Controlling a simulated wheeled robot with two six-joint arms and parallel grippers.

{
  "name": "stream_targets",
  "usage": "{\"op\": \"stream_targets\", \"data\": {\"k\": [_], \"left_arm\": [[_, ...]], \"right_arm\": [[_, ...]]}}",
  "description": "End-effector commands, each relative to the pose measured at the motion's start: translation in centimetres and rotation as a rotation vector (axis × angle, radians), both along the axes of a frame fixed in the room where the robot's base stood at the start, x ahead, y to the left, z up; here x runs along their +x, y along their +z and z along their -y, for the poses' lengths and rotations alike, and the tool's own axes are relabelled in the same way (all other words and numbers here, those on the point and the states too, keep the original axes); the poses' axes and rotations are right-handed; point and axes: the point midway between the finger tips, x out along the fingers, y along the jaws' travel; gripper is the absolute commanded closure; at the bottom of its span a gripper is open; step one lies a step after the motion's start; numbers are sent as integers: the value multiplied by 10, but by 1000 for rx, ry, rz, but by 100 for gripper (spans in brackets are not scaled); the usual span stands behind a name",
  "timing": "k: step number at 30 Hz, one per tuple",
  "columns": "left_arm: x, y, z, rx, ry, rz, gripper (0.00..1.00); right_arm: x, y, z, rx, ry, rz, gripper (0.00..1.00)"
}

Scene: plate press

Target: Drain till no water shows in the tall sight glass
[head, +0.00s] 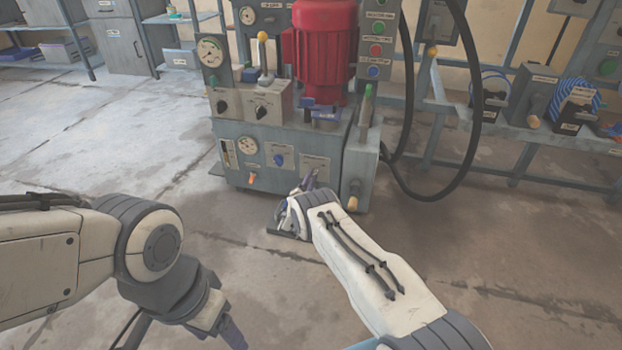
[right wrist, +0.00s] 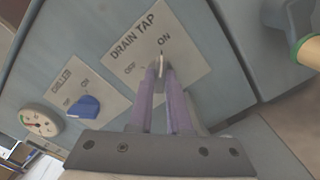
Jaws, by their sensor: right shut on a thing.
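The drain tap plate (right wrist: 140,45) is on the front of the grey tank, marked ON and OFF, and it also shows small in the head view (head: 318,162). My right gripper (right wrist: 161,72) is shut on the tap's small handle (right wrist: 161,58), whose visible tip is near the ON mark; the fingers hide the rest. The right gripper also shows at the tank front in the head view (head: 309,181). A narrow upright gauge (head: 228,153), seemingly the tall sight glass, is at the tank's left; its water level is too small to read. My left gripper (head: 232,335) hangs low, its opening unclear.
A blue chiller knob (right wrist: 84,106) and a round dial (right wrist: 40,123) are left of the drain plate. An orange spout (head: 252,180) is low on the tank front. Black hoses (head: 472,140) hang at right. The floor ahead is clear.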

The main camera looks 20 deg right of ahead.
Motion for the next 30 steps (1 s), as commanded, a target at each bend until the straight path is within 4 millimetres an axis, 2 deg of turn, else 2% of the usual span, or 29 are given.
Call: {"op": "stream_targets", "data": {"k": [12,13,15,25,30], "left_arm": [[0,0,0,0,0,0,33],[0,0,0,0,0,0,33],[0,0,0,0,0,0,33],[0,1,0,0,0,0,33],[0,16,0,0,0,0,33]], "right_arm": [[0,-1,-2,9,4,2,100],[0,-2,-2,9,4,2,80],[0,-1,-1,8,3,2,54],[-1,0,-1,7,1,3,54],[-13,3,-10,7,3,-1,54]]}}
